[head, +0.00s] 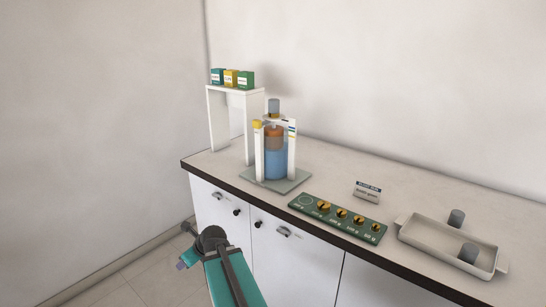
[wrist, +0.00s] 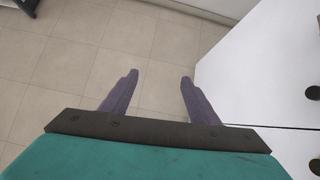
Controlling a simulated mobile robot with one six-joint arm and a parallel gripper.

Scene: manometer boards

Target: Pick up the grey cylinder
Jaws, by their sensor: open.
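Several grey cylinders show in the head view. One (head: 468,252) stands in the pale tray (head: 415,236) at the right of the counter. Another (head: 456,218) stands at the tray's back edge; I cannot tell whether it is inside or just behind. A third grey cylinder (head: 274,105) sits on top of the apparatus with the blue liquid (head: 276,165). My gripper (head: 185,247) is in front of the cabinets, below the counter top and far left of the tray. In the wrist view my gripper (wrist: 158,76) has its purple fingers apart, with only floor between them.
A green board (head: 335,220) with several brass weights lies left of the tray, a small label card (head: 367,191) behind it. A white stand (head: 233,92) with small boxes is at the back left. White cabinet doors (wrist: 255,75) with dark knobs are close on my gripper's right.

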